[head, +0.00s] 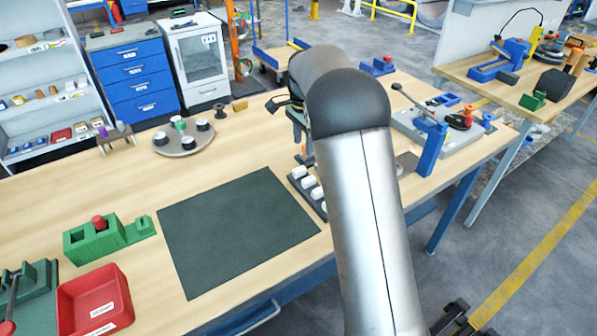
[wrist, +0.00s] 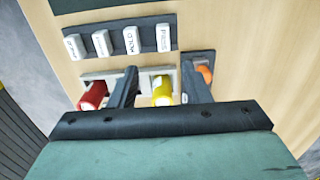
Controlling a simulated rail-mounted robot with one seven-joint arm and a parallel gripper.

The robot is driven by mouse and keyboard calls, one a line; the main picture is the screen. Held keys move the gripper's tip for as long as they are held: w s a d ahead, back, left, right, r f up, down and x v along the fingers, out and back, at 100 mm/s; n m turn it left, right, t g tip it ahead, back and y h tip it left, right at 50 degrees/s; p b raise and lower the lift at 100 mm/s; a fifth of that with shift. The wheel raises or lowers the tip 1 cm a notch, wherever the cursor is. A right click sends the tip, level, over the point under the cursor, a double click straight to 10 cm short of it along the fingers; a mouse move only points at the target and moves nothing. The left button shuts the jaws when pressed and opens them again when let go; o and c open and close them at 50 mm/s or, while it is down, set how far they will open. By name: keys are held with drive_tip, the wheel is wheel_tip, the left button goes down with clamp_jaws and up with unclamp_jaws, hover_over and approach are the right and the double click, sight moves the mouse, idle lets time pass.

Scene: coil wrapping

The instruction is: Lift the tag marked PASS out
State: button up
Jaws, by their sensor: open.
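In the wrist view, a dark rack (wrist: 118,54) holds a row of several white tags standing in slots. The lettering is small: the third tag (wrist: 131,39) seems to read HOLD, and I cannot surely read which is PASS; the rightmost tag (wrist: 164,36) carries a word I cannot make out. My gripper (wrist: 159,70) is open, its two dark fingers apart with no tag between them, on the near side of the rack. In the head view the rack (head: 320,209) shows beside my arm, partly hidden; my gripper is mostly hidden behind the arm there.
Red (wrist: 92,95) and yellow (wrist: 162,90) handled pieces stand near my fingers, with an orange piece (wrist: 205,74) to the right. A dark green mat (head: 235,230) lies left of the rack.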

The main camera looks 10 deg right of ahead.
hover_over(300, 168)
drive_tip(key=f, duration=0.4)
drive_tip(key=shift+s+d+f, duration=0.1)
drive_tip(key=shift+s+d, duration=0.15)
drive_tip(key=shift+d, duration=0.1)
drive_tip(key=shift+w+a+f+p, duration=0.15)
drive_tip(key=shift+f+p, duration=0.4)
drive_tip(key=shift+f, duration=0.75)
drive_tip(key=shift+w+a+f+p, duration=0.15)
drive_tip(key=shift+f+p, duration=0.4)
drive_tip(key=shift+f, duration=0.75)
drive_tip(key=shift+s, duration=0.1)
clamp_jaws()
